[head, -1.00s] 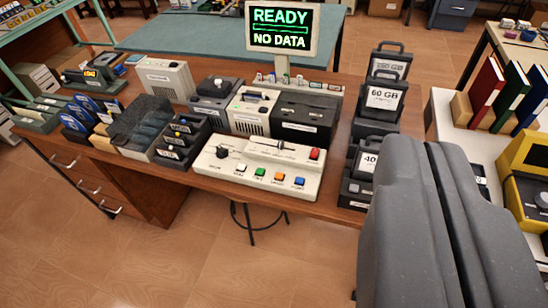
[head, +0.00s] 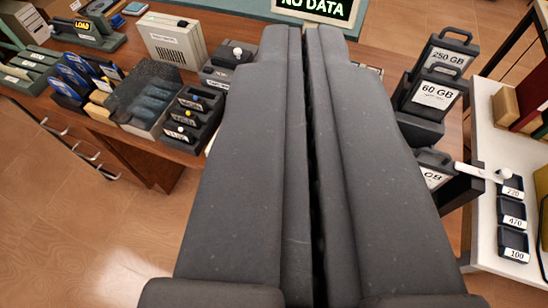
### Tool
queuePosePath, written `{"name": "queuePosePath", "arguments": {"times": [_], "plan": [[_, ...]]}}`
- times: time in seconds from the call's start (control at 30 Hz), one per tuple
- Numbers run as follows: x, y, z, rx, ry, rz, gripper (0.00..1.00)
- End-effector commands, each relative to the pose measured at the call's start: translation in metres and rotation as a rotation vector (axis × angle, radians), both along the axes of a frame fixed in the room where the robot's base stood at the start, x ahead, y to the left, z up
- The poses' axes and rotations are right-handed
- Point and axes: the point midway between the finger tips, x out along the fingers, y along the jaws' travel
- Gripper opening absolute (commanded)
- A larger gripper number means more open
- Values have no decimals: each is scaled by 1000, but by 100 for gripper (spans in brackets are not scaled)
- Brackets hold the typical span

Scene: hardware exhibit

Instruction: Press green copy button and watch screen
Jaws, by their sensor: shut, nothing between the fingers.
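My gripper (head: 299,34) fills the middle of the head view, pointing away over the workbench. Its two long dark grey fingers are shut with only a thin dark slit between them, and nothing is held. The screen (head: 312,7) is cut off by the top edge; its lower line reads NO DATA in bright letters. The green copy button and nearly all of the white control panel are hidden behind my fingers. I cannot tell whether the fingertips touch anything.
Left of my gripper, the wooden bench (head: 90,112) holds a dark grey tray (head: 190,115), blue discs (head: 72,80) and a beige box (head: 176,40). At right stand labelled black units, including a 60 GB one (head: 434,95), and a white table (head: 505,165) with small black bins.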

Motion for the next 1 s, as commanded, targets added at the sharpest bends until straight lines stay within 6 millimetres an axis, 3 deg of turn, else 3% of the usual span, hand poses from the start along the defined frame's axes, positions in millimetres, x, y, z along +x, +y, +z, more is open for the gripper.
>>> {"name": "queuePosePath", "arguments": {"times": [0.27, 0.47, 0.7, 1.0], "plan": [[8, 0, -5, 11, 14, 5, 0], [62, 3, -46, 95, 107, 26, 0], [143, 11, -137, 255, 277, 34, 0], [211, 9, -264, 460, 474, -13, 0]]}}
